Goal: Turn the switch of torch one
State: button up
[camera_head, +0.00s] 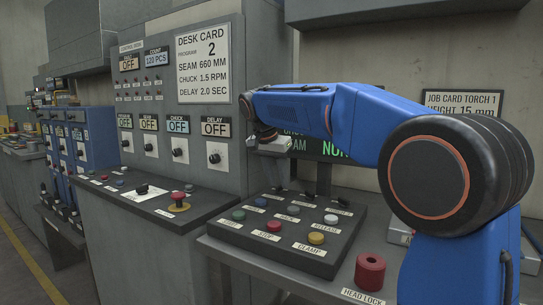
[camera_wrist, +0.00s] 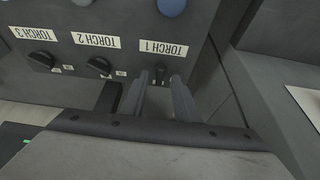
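The torch one switch (camera_wrist: 160,74) is a small dark knob under the upside-down label TORCH 1 (camera_wrist: 163,48) in the wrist view. Its bar looks lined up along the picture's height. My gripper (camera_wrist: 157,84) is open, its two grey fingers pointing at the switch, one tip on each side with gaps between. I cannot tell whether the tips reach down around it.
The torch two switch (camera_wrist: 99,66) and torch three switch (camera_wrist: 41,62) sit left of it in the wrist view. The box carries several coloured buttons. A tall grey cabinet (camera_head: 265,60) stands behind on the left. A red headlock knob (camera_head: 369,271) is at the front right.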

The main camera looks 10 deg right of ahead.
jog(key=v, duration=1.6)
jog(key=shift+r, duration=0.15)
jog(key=shift+d, duration=0.1)
